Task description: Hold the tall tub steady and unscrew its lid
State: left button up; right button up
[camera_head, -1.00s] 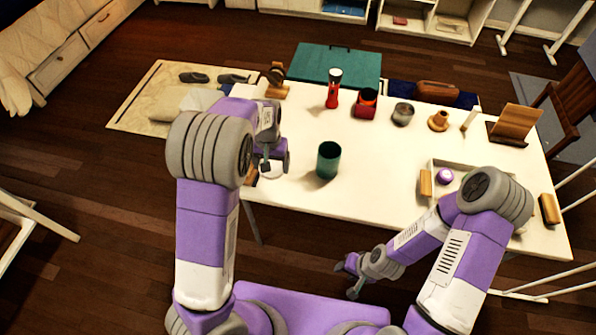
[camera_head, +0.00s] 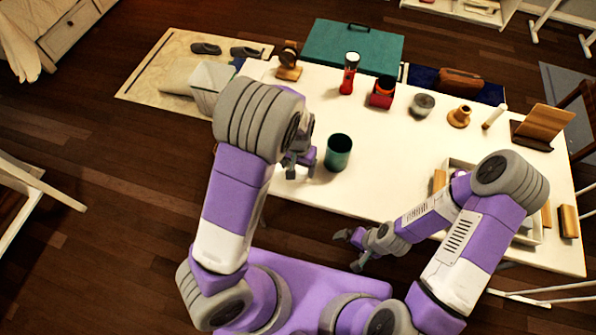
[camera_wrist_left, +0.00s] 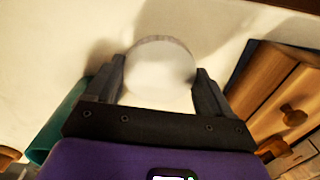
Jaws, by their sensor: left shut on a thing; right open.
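A white round-topped thing, which looks like the tub (camera_wrist_left: 160,72), sits between the two dark fingers of my left gripper (camera_wrist_left: 160,85) in the left wrist view. The fingers are shut on its sides. Its height and lid seam cannot be made out. My right gripper (camera_head: 350,250) is open and empty, off the table's front edge.
The teal cup (camera_head: 338,153) stands close right of my left gripper. A red flashlight (camera_head: 349,75), red-and-black container (camera_head: 382,93), grey jar (camera_head: 422,104) and wooden pieces line the table's back. A white tray (camera_head: 449,171) is at right. The table (camera_head: 390,150) is clear in the middle.

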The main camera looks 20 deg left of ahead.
aim_at(298, 168)
pick_arm(q)
jog(key=shift+f+b, duration=0.45)
jog(key=shift+f, duration=1.2)
jog(key=shift+f, duration=0.2)
jog(key=o, duration=1)
notch_tip(298, 168, up, 12)
jog(key=p, duration=0.4)
jog(key=shift+r, duration=0.2)
